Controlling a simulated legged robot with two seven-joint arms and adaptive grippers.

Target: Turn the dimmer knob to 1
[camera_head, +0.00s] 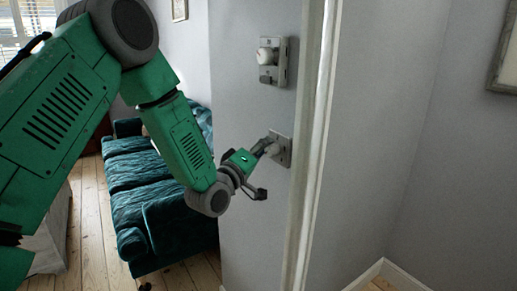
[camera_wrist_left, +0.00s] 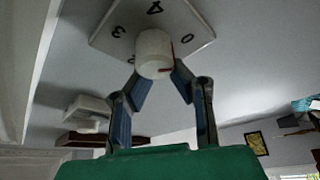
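The dimmer's square plate (camera_head: 287,158) is on the wall end in the head view, with a pale knob (camera_head: 272,149) in front. In the wrist view the plate (camera_wrist_left: 195,25) shows the digits 3, 4 and 0, turned over. The white knob (camera_wrist_left: 153,52) has a red line on its right side, towards the 0. My left gripper (camera_wrist_left: 157,78) is at the knob, its two fingers parted with their tips at the knob's left and right lower sides. I cannot tell whether they press on it. It also shows in the head view (camera_head: 262,155). My right gripper is not in view.
A second wall fitting (camera_head: 284,70) with a white knob and a grey block is above the dimmer. A white door trim (camera_head: 312,150) stands close to the right of the plate. A teal sofa (camera_head: 125,185) is behind my left arm. A framed picture (camera_head: 507,65) hangs far right.

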